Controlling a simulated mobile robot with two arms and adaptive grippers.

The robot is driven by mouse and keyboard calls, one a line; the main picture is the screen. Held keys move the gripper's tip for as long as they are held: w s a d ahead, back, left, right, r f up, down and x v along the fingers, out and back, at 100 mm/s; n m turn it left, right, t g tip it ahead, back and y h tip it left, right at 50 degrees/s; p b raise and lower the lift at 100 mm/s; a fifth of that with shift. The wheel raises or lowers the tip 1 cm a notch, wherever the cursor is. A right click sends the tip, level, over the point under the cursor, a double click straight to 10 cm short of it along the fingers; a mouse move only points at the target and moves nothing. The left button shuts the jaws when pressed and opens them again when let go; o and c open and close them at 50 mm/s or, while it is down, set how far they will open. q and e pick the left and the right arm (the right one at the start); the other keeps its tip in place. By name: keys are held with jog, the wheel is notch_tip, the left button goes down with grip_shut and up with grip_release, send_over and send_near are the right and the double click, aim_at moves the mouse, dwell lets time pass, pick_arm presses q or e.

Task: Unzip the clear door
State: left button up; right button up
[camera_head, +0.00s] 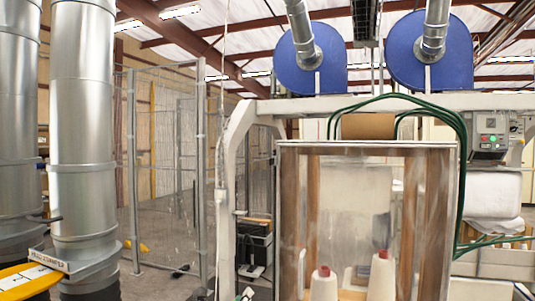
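The clear door (340,215) is a see-through sheet on the front of the filling machine, in the lower middle of the head view. It hangs upright and looks closed, with brown vertical strips showing at its sides. Its lower end is cut off by the picture edge, and I cannot make out the zipper pull. A small piece that seems to be the tip of my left gripper (246,294) shows at the bottom edge, left of the door and apart from it in the picture. Its fingers are too little shown to tell open from shut. I cannot make out my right gripper.
White cones with red tops (383,278) stand at the door's lower part. Green hoses (462,175) run down its right side, near a control box (490,135). A white machine post (225,180) stands left. Large metal ducts (82,130) and wire fencing (165,170) are farther left.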

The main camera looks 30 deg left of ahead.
pick_arm(q)
jog(key=s+d+r+m+t+p, duration=0.1)
jog(key=s+d+r+m+t, duration=0.15)
jog(key=r, duration=0.75)
jog(key=s+d+r+m+t+p, duration=0.1)
jog(key=d+r+m, duration=0.15)
jog(key=r, duration=0.75)
jog(key=m+t+p, duration=0.1)
jog(key=m+t, duration=0.2)
jog(key=m, duration=0.2)
send_near(273, 161)
jog(key=w+a+r+h+p, duration=0.1)
jog(key=w+a+r+p, duration=0.1)
jog(key=w+p, duration=0.5)
jog(key=shift+r, duration=0.75)
jog(key=shift+a, duration=0.1)
grip_shut()
